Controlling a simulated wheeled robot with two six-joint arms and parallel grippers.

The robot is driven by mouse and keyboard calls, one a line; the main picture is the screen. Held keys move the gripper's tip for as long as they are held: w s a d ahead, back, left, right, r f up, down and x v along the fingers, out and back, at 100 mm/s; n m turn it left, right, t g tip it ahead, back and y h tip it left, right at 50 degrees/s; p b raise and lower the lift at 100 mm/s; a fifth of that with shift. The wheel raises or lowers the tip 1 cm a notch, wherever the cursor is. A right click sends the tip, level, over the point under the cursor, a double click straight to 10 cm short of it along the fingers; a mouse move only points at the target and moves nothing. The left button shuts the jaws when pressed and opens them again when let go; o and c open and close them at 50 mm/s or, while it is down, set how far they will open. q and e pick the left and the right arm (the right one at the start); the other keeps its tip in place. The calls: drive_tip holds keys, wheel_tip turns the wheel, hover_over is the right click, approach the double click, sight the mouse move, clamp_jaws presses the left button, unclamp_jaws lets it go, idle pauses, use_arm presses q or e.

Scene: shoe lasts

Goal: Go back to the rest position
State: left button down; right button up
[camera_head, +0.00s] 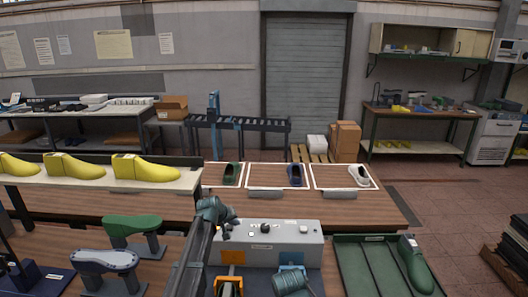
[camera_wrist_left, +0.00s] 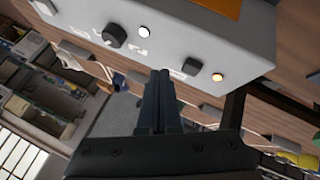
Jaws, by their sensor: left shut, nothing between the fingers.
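My left gripper (camera_head: 226,232) is at the left end of the grey control box (camera_head: 262,240), with its arm rising from the bottom of the head view. In the left wrist view the two dark fingers (camera_wrist_left: 161,78) are together and empty. They point towards the control box (camera_wrist_left: 190,45), which has a dark knob, small buttons and an orange panel; whether they touch it cannot be told. A teal part at the bottom of the head view looks like my right arm; no right fingers show.
Yellow shoe lasts (camera_head: 145,168) stand on a shelf at left. Green (camera_head: 132,224) and grey (camera_head: 105,259) lasts on stands are beside my left arm. A green tray (camera_head: 365,262) holding a green last (camera_head: 414,265) lies right of the box. Three shoes lie in white-framed areas behind.

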use_arm(q)
drive_tip(key=s+d+f+m+g+b, duration=0.1)
drive_tip(key=s+d+f+m+g, duration=0.2)
drive_tip(key=s, duration=0.6)
drive_tip(key=s+d+f+m+g+b, duration=0.1)
drive_tip(key=s+d+f, duration=0.3)
drive_tip(key=s, duration=0.5)
drive_tip(key=s+d+f+m+g+y+b, duration=0.1)
drive_tip(key=s+m+g+y, duration=0.1)
drive_tip(key=s, duration=0.9)
drive_tip(key=s+f+m+g+y+b, duration=0.1)
drive_tip(key=s+f+m+y, duration=0.1)
drive_tip(key=s, duration=1)
drive_tip(key=shift+s+d+g, duration=0.3)
drive_tip(key=shift+d+g, duration=0.05)
drive_tip(key=shift+g, duration=0.05)
use_arm(e)
wheel_tip(320, 180, down, 5)
drive_tip(key=shift+c, duration=0.3)
